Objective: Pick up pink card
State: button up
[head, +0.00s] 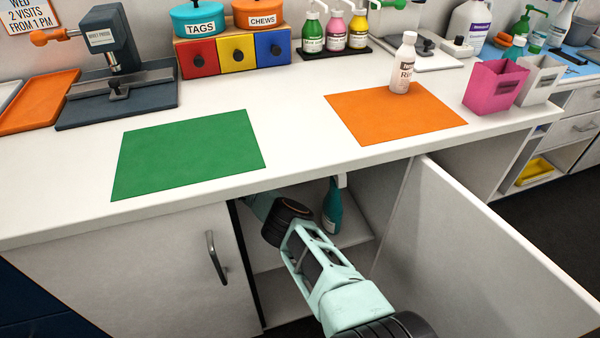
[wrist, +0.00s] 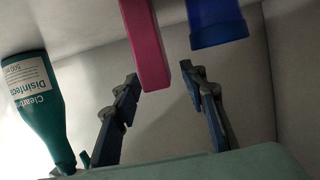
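In the wrist view, a narrow pink slab (wrist: 148,40), which looks like the pink card seen nearly edge-on, comes down from the top edge of the picture. My gripper (wrist: 162,76) is open, with its two dark fingers apart. The slab's lower end appears between the fingertips, nearer the left one. I see no clear contact, and the depth between them is hard to tell. In the head view my arm reaches into the open cabinet under the counter; the gripper and the slab are hidden there.
A teal disinfectant bottle (wrist: 33,105) is left of the fingers, and a blue object (wrist: 216,22) is close to the right fingertip. The cabinet door (head: 470,260) stands open at right. Above, the counter holds a green mat (head: 187,153) and an orange mat (head: 395,120).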

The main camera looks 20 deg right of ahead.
jog(key=shift+b+x, duration=0.9)
jog(key=shift+x, duration=2.4)
jog(key=shift+c, duration=0.2)
grip_shut()
